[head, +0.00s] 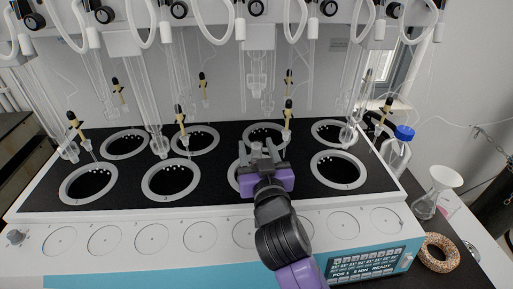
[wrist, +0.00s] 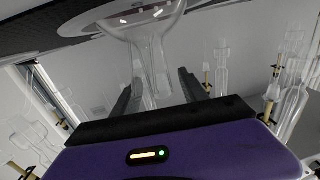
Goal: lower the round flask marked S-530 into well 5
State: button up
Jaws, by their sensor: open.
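My gripper (head: 262,150) is over the third well from the left in the front row (head: 234,178) of the black-topped bath, and covers much of that well. In the wrist view my gripper (wrist: 160,77) is open, with its dark fingers apart. A clear glass round flask (wrist: 155,45) shows there, its wide body at the top edge and its neck running down to the space between the fingers. I cannot tell whether a finger touches it. No S-530 mark is legible, and the flask cannot be made out in the head view. Well numbers are not readable.
Other round wells (head: 170,180) with pale rims lie around my gripper in two rows. Glass tubes and yellow-black stopcocks (head: 181,120) hang above. A blue-capped bottle (head: 396,150), a small flask with a funnel (head: 437,188) and a cork ring (head: 438,253) stand at the right.

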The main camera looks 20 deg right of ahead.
jog(key=b+v, duration=0.1)
jog(key=v, duration=0.5)
jog(key=shift+s+b, duration=0.25)
jog(key=shift+b, duration=0.05)
jog(key=shift+s+a+r, duration=0.1)
jog(key=shift+s+a, duration=0.05)
jog(key=shift+s, duration=0.5)
jog(key=shift+a+r, duration=0.1)
jog(key=shift+r, duration=0.05)
jog(key=s+a+f+n+t+y, duration=0.1)
jog(key=s+a+n+t+y, duration=0.1)
jog(key=s+a+n+y, duration=0.4)
jog(key=s+d+f+m+g, duration=0.1)
jog(key=s+f, duration=0.3)
jog(key=s, duration=0.6)
jog(key=s+d+f+m+g+h, duration=0.1)
jog(key=s+d+f+g, duration=0.1)
jog(key=s, duration=0.8)
jog(key=s+d+f+m+g+h, duration=0.1)
jog(key=s+d+f, duration=0.3)
jog(key=s, duration=0.6)
jog(key=shift+d+f+m+g, duration=0.3)
jog(key=shift+d+f+g, duration=0.1)
jog(key=shift+f, duration=0.45)
